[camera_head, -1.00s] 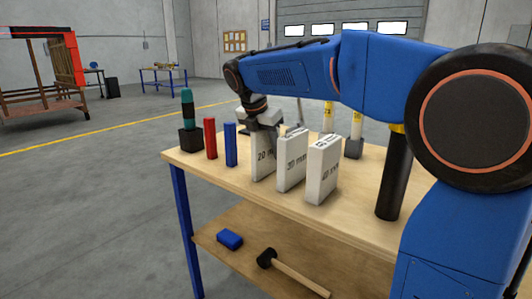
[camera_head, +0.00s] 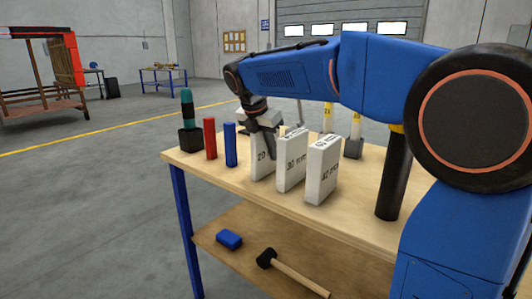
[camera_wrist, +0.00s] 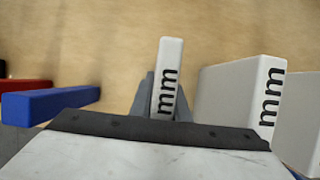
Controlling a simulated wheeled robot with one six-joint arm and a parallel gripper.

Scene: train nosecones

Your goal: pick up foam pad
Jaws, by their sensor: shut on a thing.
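Three white upright pads stand in a row on the wooden bench; I take them as the foam pads. The thinnest, marked 20 (camera_head: 260,167), is at the left. The 30 mm pad (camera_head: 291,164) is in the middle and the 40 mm pad (camera_head: 322,172) at the right. My gripper (camera_head: 272,155) points down over the 20 pad and is shut on it, with one finger across its labelled face. In the wrist view the 20 pad (camera_wrist: 167,78) sits between the fingers; its lower part is hidden by the gripper body. It still appears to stand on the bench.
The 30 mm pad stands close to the right of my gripper. Blue (camera_head: 231,145) and red (camera_head: 210,139) bars stand to the left, beside a teal-handled tool in a black holder (camera_head: 190,140). Yellow-labelled tubes (camera_head: 328,118) stand behind. A blue block (camera_head: 229,239) and a mallet (camera_head: 292,274) lie on the lower shelf.

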